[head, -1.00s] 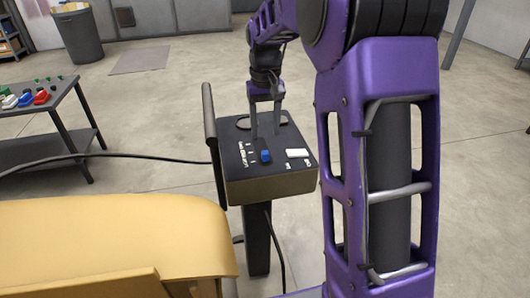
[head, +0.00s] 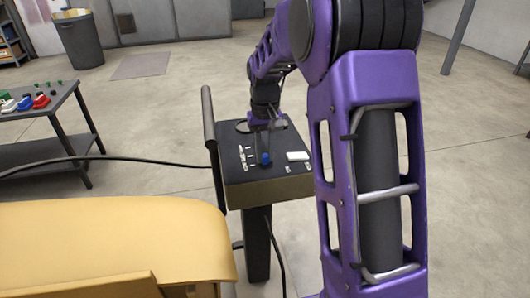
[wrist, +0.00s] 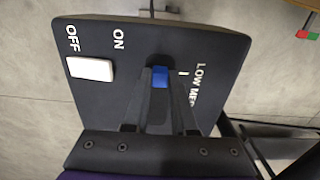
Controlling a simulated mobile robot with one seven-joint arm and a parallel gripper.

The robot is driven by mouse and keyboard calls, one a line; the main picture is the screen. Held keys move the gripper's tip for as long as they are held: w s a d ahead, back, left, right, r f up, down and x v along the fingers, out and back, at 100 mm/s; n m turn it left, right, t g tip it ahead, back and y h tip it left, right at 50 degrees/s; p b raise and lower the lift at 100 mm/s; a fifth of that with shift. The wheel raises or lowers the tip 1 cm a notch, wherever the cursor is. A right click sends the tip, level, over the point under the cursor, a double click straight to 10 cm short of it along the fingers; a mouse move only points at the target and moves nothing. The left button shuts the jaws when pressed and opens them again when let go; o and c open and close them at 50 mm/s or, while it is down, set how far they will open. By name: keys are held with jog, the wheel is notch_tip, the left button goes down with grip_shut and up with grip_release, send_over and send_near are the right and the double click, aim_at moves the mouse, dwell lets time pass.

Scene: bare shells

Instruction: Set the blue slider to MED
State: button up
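The blue slider (head: 266,158) stands up from the dark top of the control box (head: 268,192). In the wrist view the slider (wrist: 160,78) lies nearly level with the LOW label (wrist: 201,69), beside a white tick. The MED label (wrist: 193,98) is partly covered by a finger, and what follows it is hidden. My gripper (wrist: 161,68) points down at the box, its two fingers on either side of the slider. The fingers look apart, and I cannot tell whether they touch it. In the head view my gripper (head: 264,148) is right at the slider.
A white rocker switch (wrist: 91,69) marked ON and OFF sits beside the slider. A dark upright bar (head: 211,135) rises at the box's left. A yellow surface (head: 110,240) is in front left, and a table with coloured parts (head: 62,98) is further left.

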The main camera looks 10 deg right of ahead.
grip_shut()
dwell(1.0)
